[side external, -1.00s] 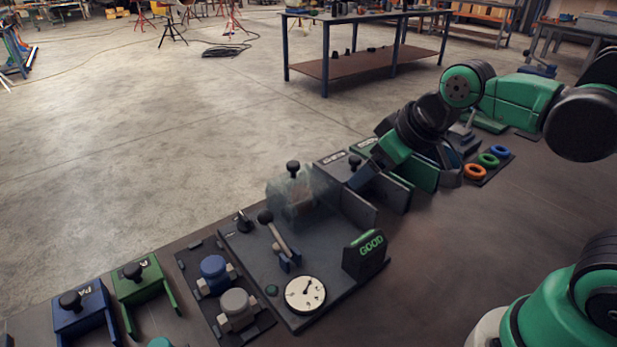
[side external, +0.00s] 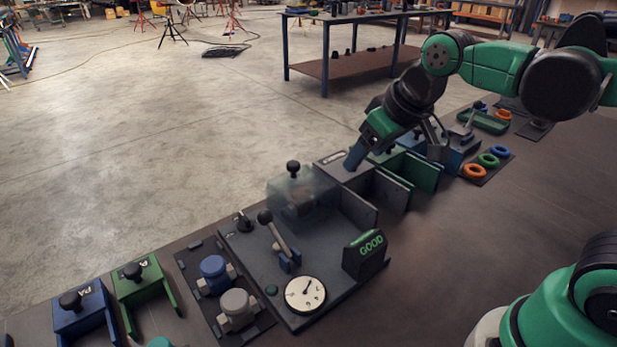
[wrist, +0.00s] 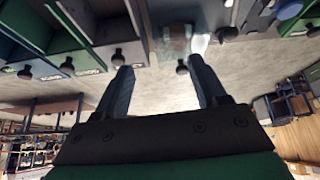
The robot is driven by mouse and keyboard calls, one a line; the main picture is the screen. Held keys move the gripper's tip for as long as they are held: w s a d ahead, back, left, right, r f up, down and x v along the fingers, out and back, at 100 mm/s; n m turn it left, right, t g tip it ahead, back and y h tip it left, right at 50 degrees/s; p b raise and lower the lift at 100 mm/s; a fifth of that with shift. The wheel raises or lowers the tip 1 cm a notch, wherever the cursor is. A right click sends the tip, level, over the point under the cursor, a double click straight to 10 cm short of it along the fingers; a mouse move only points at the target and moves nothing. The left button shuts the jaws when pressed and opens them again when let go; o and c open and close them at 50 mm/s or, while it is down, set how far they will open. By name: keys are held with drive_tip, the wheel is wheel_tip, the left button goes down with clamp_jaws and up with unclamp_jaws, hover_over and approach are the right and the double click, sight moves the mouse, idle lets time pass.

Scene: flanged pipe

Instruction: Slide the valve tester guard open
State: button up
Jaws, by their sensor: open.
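The valve tester (side external: 325,225) is a dark plate with a lever, a round gauge and a sign reading GOOD. Its guard (side external: 285,190) is a translucent cover with a black knob (side external: 293,167) on top, at the plate's far side. Something brownish shows dimly inside. In the wrist view the guard (wrist: 174,42) and its knob (wrist: 182,69) appear between my fingertips in the picture, beyond them. My gripper (side external: 395,148) is open and empty, right of the guard and above the row of bins, not touching the guard.
Grey and green open bins (side external: 405,170) stand just right of the tester, under my gripper. Blue and grey valves (side external: 213,268) lie on a mat to its left. Coloured rings (side external: 488,160) lie farther right. The bench front is clear.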

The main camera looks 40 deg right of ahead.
drive_tip(key=w+a+r+n+g, duration=0.1)
drive_tip(key=w+r+g, duration=0.1)
drive_tip(key=w, duration=0.5)
drive_tip(key=n+g, duration=0.1)
drive_tip(key=g, duration=0.2)
hover_over(293, 163)
drive_tip(key=s, duration=0.1)
drive_tip(key=shift+d+f, duration=0.25)
drive_tip(key=shift+f, duration=0.75)
drive_tip(key=shift+w+a+f+g, duration=0.2)
drive_tip(key=shift+w+f+g, duration=0.1)
drive_tip(key=shift+w+f, duration=0.2)
drive_tip(key=shift+f, duration=2.85)
clamp_jaws()
